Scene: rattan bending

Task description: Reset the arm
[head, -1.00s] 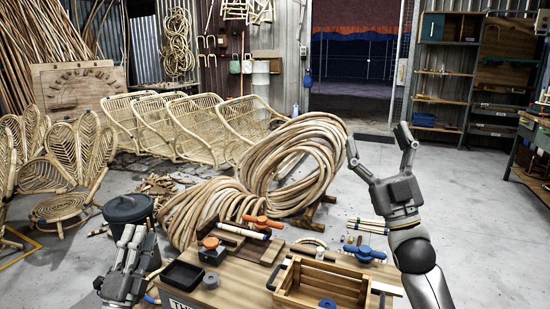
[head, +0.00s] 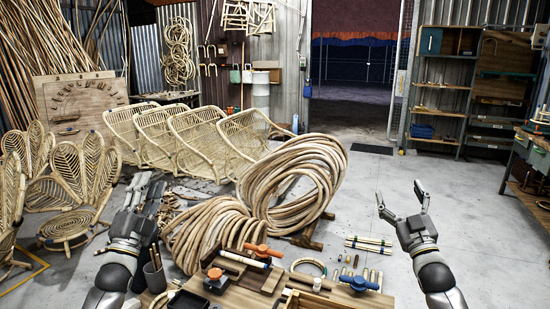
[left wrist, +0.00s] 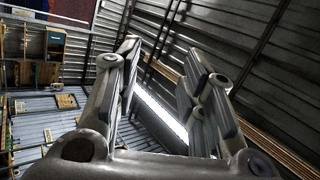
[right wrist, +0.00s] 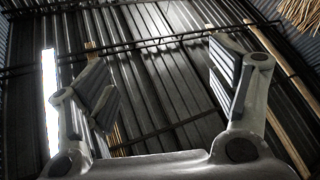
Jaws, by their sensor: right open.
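My left gripper (head: 146,186) is raised at the left in the head view, fingers pointing up and away. In the left wrist view its two fingers (left wrist: 165,65) stand apart with nothing between them. My right gripper (head: 402,196) is raised over the floor right of the workbench. Its fingers are spread wide and empty, as the right wrist view also shows (right wrist: 160,75). Both wrist views look up at the corrugated walls and roof. Neither gripper touches an object.
The workbench (head: 245,297) at the bottom carries orange-handled and blue-handled tools, short rods and a wooden box partly cut off. Large rattan coils (head: 300,175) lie behind it. Rattan chair frames (head: 190,135) stand at the back left. Open floor (head: 480,210) lies right.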

